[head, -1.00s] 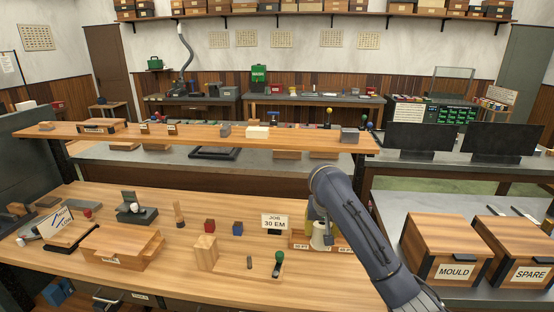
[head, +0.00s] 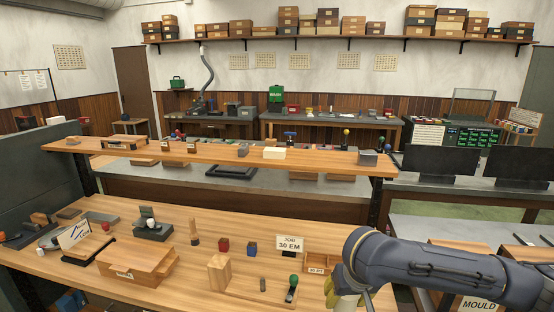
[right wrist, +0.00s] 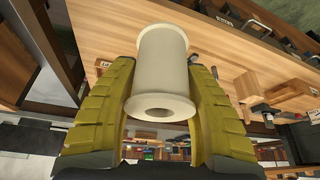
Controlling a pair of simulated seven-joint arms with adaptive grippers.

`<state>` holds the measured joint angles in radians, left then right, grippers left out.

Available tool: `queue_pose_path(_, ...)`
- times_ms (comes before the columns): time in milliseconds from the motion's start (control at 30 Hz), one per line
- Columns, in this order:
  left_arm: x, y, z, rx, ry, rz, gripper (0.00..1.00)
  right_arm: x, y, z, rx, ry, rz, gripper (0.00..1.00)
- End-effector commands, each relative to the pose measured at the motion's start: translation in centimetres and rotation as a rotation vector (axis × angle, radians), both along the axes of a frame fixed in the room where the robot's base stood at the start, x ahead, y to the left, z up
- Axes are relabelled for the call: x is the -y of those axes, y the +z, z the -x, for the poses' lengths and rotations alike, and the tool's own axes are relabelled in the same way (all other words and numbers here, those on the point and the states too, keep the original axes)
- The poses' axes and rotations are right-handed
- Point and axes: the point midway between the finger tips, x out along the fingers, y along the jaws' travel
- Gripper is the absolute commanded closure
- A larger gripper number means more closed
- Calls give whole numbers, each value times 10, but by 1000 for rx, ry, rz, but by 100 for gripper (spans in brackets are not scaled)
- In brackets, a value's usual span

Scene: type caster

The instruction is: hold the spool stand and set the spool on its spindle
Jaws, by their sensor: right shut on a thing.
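The cream spool (right wrist: 163,62) is held between the yellow fingers of my right gripper (right wrist: 165,85) in the right wrist view. In the head view the right gripper (head: 338,292) is low at the right, with a pale bit of the spool (head: 329,287) showing beside its yellow finger. My left gripper is out of view.
The wooden bench (head: 190,285) carries a JOB 30 EM card (head: 289,245), a labelled wooden tray (head: 318,268) partly behind my arm, small red (head: 223,245) and blue (head: 252,248) blocks, and a wooden box (head: 135,260). A raised shelf (head: 215,155) runs along the back.

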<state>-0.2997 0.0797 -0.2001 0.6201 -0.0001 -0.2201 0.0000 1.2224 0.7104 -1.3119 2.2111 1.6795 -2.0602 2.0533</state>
Motion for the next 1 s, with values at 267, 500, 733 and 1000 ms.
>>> queue_pose_path(267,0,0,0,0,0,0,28,36,16,-9,5,-35,-1,81)
queue_pose_path(500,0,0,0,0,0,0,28,37,21,-12,3,-36,-1,81)
queue_pose_path(733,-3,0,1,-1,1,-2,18,36,21,-12,3,-37,0,81)
queue_pose_path(1000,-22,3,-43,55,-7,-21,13,36,21,-12,3,-37,0,81)
